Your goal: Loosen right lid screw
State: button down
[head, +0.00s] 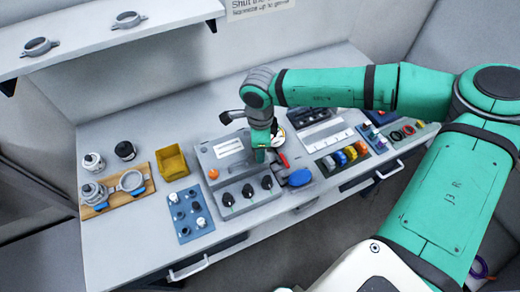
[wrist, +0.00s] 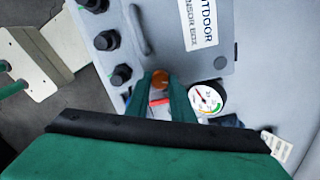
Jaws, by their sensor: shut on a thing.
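The grey sensor box (head: 232,171) stands on the bench, with a white label on its lid and several black knobs along its front. The label reads "OUTDOOR" in the wrist view. An orange screw (head: 213,173) shows uncovered at the lid's left. My gripper (head: 262,154) is down at the right part of the lid and hides what is under it there. In the wrist view my fingers (wrist: 160,86) are shut on a second orange screw head (wrist: 160,79), the right lid screw. Only its top shows between the fingertips.
A round gauge (wrist: 205,98) sits close beside my fingers. A red-handled part (head: 283,159) and a blue round piece (head: 300,177) lie right of the box. A blue tray (head: 188,228), yellow bin (head: 172,162) and wooden board (head: 112,205) stand left. The bench's front left is clear.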

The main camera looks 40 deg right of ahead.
jog(key=shift+n, duration=2.2)
jog(key=shift+d, duration=0.1)
jog(key=c, duration=1.5)
grip_release()
jog(key=shift+c, duration=0.2)
notch_tip(320, 180, up, 11)
jog(key=shift+f, duration=0.15)
